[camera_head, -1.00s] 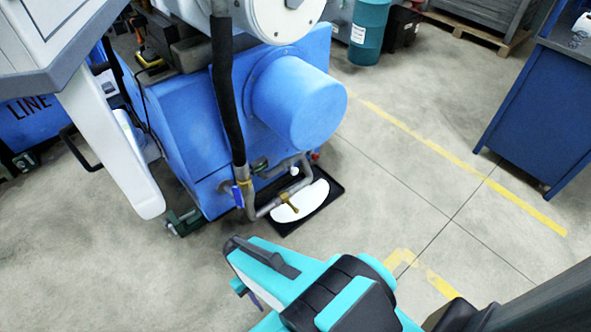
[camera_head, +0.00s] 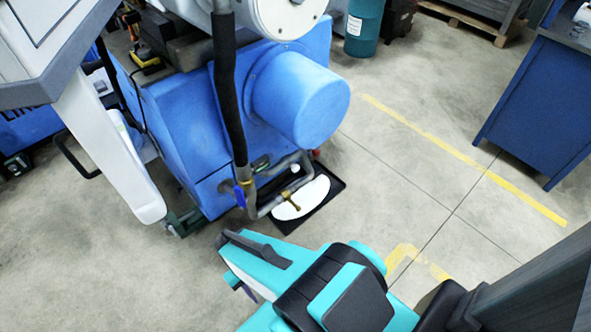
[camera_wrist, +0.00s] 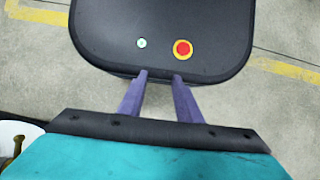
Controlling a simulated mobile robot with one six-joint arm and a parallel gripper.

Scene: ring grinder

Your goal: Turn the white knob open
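The white knob (camera_head: 295,168) is a small white spot on the grey pipework at the foot of the blue machine, above a black tray. It is too small to tell how it is turned. A blue handle (camera_head: 239,195) and a brass fitting (camera_head: 291,200) sit on the same pipes. My gripper is in front of the pipework, in the lower middle of the head view, apart from it. In the wrist view, the two purple fingers of my gripper (camera_wrist: 160,75) stand apart with nothing between them. The knob is not seen in the wrist view.
The blue machine (camera_head: 190,130) with a round blue housing (camera_head: 305,100) stands behind the pipes. The black tray (camera_head: 333,190) holds whitish liquid on the floor. A white panel arm (camera_head: 110,150) hangs at left. A blue cabinet (camera_head: 530,110) is at right; floor between is clear.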

